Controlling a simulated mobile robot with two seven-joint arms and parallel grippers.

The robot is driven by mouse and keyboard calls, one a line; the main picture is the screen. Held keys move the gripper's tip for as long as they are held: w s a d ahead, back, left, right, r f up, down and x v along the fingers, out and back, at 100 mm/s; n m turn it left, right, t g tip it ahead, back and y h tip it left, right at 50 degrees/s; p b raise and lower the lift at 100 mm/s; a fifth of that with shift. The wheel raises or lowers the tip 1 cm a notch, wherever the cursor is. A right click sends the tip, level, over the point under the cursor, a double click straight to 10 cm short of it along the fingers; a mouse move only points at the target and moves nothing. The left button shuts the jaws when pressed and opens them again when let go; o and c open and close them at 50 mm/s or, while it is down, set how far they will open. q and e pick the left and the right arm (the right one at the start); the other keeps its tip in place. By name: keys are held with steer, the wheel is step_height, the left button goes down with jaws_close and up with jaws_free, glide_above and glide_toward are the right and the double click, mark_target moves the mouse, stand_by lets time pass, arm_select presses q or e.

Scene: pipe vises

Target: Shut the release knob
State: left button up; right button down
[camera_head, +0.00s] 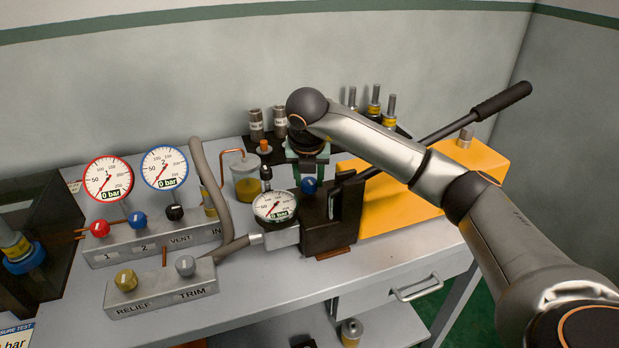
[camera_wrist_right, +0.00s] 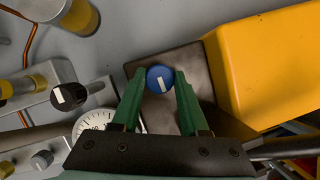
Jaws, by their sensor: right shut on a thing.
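The release knob (camera_head: 310,186) is a small blue knob with a white mark, on top of the dark pump block (camera_head: 331,235). In the right wrist view the blue knob (camera_wrist_right: 159,78) sits between the tips of my green fingers, and its white mark runs nearly up and down the picture. My right gripper (camera_wrist_right: 160,75) is shut on this knob from above; in the head view the gripper (camera_head: 308,176) is partly hidden by its own wrist. My left gripper is not in view.
A white gauge (camera_head: 273,206) adjoins the pump block. A long black-gripped lever (camera_head: 500,101) rises to the right over the yellow tank (camera_head: 400,205). Two gauges and a valve manifold (camera_head: 150,240) stand left, with a relief and trim block (camera_head: 160,295) in front.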

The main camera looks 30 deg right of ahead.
steer(key=shift+m, duration=0.4)
steer(key=shift+c, duration=2.1)
jaws_free()
steer(key=shift+r, duration=0.1)
steer(key=v, duration=1.2)
steer(key=shift+r+p, duration=0.2)
steer(key=shift+p, duration=0.2)
steer(key=shift+a, duration=0.15)
